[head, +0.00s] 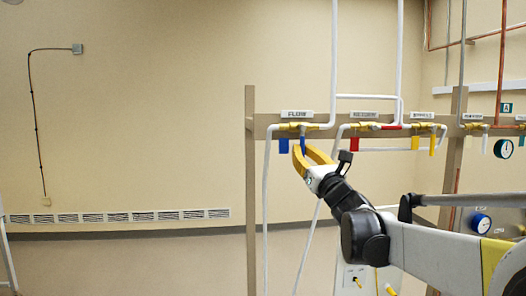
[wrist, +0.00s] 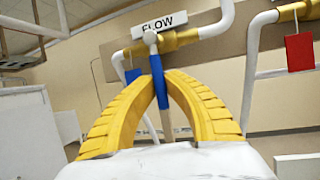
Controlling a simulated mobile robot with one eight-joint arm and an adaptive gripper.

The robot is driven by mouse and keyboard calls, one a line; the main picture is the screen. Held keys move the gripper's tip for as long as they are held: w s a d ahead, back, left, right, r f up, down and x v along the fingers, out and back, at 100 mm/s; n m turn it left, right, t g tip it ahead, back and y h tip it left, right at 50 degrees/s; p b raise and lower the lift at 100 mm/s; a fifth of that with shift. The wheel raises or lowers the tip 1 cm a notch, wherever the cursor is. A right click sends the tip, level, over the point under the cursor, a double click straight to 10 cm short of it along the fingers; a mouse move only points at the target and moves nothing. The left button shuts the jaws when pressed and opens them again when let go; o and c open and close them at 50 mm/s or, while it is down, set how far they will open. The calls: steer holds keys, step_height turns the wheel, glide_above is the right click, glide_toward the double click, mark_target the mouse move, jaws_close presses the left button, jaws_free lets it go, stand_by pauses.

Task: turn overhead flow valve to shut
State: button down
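The flow valve (head: 297,127) is a brass body on the overhead rail, under a white FLOW label (head: 297,114). It also shows in the wrist view (wrist: 181,39). Its blue lever handle (wrist: 156,82) hangs down from the valve, nearly upright. My gripper (head: 303,149) has two yellow fingers and reaches up to the handle from below. In the wrist view the fingertips (wrist: 161,77) close in on both sides of the blue handle, with the handle between them. The contact faces are partly hidden.
A blue tag (head: 284,146) hangs just left of the handle. A red-tagged valve (head: 364,126) and a yellow-tagged valve (head: 424,126) sit to the right on the same rail. White pipes run close beside the flow valve.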

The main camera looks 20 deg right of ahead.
steer(key=c, duration=1.4)
jaws_free()
steer(key=shift+c, duration=0.2)
steer(key=v, duration=1.2)
steer(key=shift+r, duration=0.1)
